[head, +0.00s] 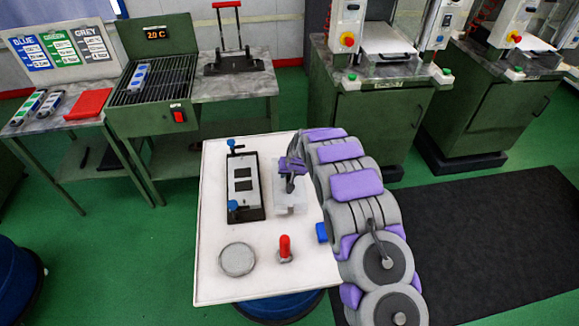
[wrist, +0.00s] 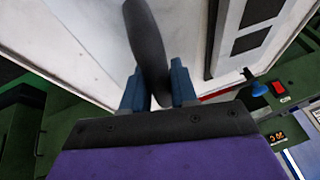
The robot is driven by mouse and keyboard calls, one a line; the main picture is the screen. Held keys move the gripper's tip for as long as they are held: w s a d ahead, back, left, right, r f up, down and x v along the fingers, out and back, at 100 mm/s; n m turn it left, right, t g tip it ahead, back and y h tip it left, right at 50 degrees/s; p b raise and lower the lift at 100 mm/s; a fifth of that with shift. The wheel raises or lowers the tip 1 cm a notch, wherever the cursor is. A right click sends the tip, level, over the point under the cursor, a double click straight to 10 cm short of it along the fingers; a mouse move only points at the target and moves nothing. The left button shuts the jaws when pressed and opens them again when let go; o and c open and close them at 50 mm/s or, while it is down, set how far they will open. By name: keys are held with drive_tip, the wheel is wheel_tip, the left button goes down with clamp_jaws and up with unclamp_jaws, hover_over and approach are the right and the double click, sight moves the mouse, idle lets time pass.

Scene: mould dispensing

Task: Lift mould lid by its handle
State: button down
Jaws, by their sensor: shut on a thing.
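My gripper (head: 290,170) is over the white table, just right of the black mould (head: 245,187). In the wrist view its two blue fingers (wrist: 158,86) are closed on a dark, rounded handle (wrist: 146,38). A pale, partly see-through plate, which looks like the mould lid (head: 291,205), is beneath the gripper in the head view. I cannot tell whether it touches the table. The mould shows two dark square cavities and a blue knob at each end on its left side. Part of it also shows in the wrist view (wrist: 249,43).
On the white table (head: 215,240) are a round grey disc (head: 238,260), a red-topped piece (head: 285,247) and a blue block (head: 322,232). A green grill bench (head: 150,85) stands behind left. Green machines (head: 370,110) stand behind right.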

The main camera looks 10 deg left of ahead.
sight(281, 191)
drive_tip(key=shift+s+a+r, duration=0.1)
drive_tip(key=shift+s+r, duration=0.05)
drive_tip(key=shift+s, duration=1.05)
drive_tip(key=shift+s+a+r, duration=0.1)
drive_tip(key=shift+s+r, duration=0.05)
drive_tip(key=shift+s, duration=1.1)
drive_tip(key=shift+s+a+r, duration=0.1)
drive_tip(key=shift+s+r, duration=0.05)
drive_tip(key=shift+s, duration=1.05)
